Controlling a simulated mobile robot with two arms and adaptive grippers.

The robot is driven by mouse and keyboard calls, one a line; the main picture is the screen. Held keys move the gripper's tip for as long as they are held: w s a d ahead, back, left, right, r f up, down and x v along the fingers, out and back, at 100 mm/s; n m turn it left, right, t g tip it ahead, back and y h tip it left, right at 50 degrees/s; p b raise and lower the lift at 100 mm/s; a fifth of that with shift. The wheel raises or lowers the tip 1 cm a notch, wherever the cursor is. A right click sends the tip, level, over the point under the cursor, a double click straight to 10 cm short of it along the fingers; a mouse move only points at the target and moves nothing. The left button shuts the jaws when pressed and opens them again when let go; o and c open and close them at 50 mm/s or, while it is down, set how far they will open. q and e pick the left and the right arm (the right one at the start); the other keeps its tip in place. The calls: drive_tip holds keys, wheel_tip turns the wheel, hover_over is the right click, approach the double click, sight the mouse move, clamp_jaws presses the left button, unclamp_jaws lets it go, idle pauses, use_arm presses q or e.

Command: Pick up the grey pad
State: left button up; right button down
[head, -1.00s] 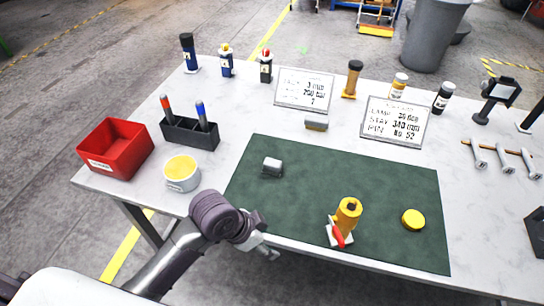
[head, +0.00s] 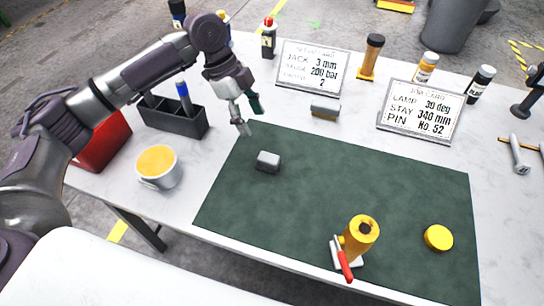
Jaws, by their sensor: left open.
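A small grey block (head: 268,161), which looks like the grey pad, lies on the left part of the green mat (head: 330,190). My left gripper (head: 249,116) is open and empty, its fingers pointing down near the mat's back left corner. In the picture it is above and slightly left of the grey block and apart from it. Another small piece, grey on top with a yellowish side (head: 325,108), lies behind the mat. My right gripper is not in view.
A yellow cylinder with a red-handled clamp (head: 358,238) and a yellow disc (head: 438,238) are on the mat. A cup (head: 158,168), a black holder (head: 175,122) and a red bin (head: 105,145) stand left. Two sign cards (head: 313,68) (head: 421,112) stand behind.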

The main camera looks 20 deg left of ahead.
use_arm(q)
drive_tip(key=p, duration=0.1)
hover_over(268, 157)
drive_tip(key=a, duration=0.2)
drive_tip(key=f, duration=0.7)
drive_tip(key=shift+w+d, duration=0.25)
drive_tip(key=shift+d+f, duration=0.15)
drive_tip(key=shift+f, duration=0.25)
drive_tip(key=p+x, duration=0.1)
drive_tip(key=x, duration=0.3)
drive_tip(key=shift+s+f+p, duration=0.25)
drive_tip(key=shift+p, duration=0.15)
drive_tip(key=shift+f, duration=0.3)
drive_tip(key=c, duration=1.1)
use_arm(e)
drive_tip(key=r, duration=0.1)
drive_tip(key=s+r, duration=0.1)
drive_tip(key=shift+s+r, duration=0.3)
